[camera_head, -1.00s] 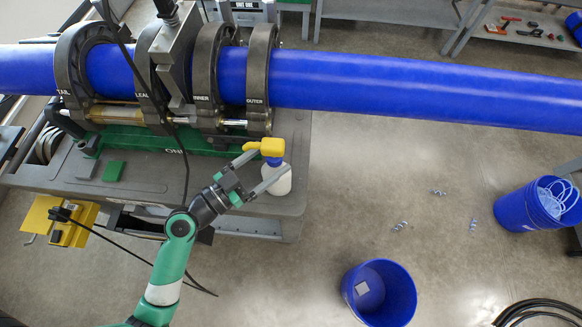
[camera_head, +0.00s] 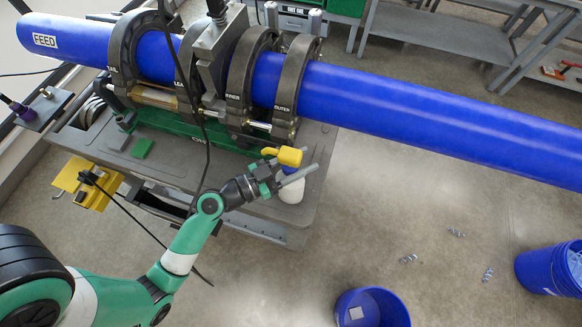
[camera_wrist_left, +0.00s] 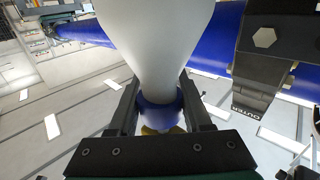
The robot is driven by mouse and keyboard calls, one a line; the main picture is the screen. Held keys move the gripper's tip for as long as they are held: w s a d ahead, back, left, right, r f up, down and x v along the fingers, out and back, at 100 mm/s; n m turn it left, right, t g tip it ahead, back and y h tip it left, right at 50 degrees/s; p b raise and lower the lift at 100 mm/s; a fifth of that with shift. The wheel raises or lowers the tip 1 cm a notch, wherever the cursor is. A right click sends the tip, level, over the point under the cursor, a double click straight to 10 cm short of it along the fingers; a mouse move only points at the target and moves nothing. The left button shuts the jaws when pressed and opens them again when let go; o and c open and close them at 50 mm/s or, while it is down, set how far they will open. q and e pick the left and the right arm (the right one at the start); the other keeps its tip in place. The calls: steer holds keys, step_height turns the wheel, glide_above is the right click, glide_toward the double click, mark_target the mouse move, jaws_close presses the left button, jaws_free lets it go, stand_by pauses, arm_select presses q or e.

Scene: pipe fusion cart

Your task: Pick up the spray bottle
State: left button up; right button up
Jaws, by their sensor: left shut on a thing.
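The spray bottle (camera_head: 291,190) has a white body, a blue collar and a yellow spray head (camera_head: 289,157). In the head view it is upright at the front right part of the cart's grey top (camera_head: 245,209). My left gripper (camera_head: 292,174) reaches it from the left and is shut on its neck, just below the yellow head. In the left wrist view the white body (camera_wrist_left: 155,35) and blue collar (camera_wrist_left: 160,113) sit between my two fingers (camera_wrist_left: 158,88). The fingers hide part of the neck. My right gripper is not in view.
A long blue pipe (camera_head: 430,118) lies in the black clamps (camera_head: 292,85) behind the bottle. A black cable (camera_head: 206,150) hangs left of the gripper. Blue buckets (camera_head: 372,305) (camera_head: 540,270) stand on the floor to the right. The floor between is mostly clear.

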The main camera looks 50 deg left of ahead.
arm_select(q)
jaws_close()
stand_by(0.9)
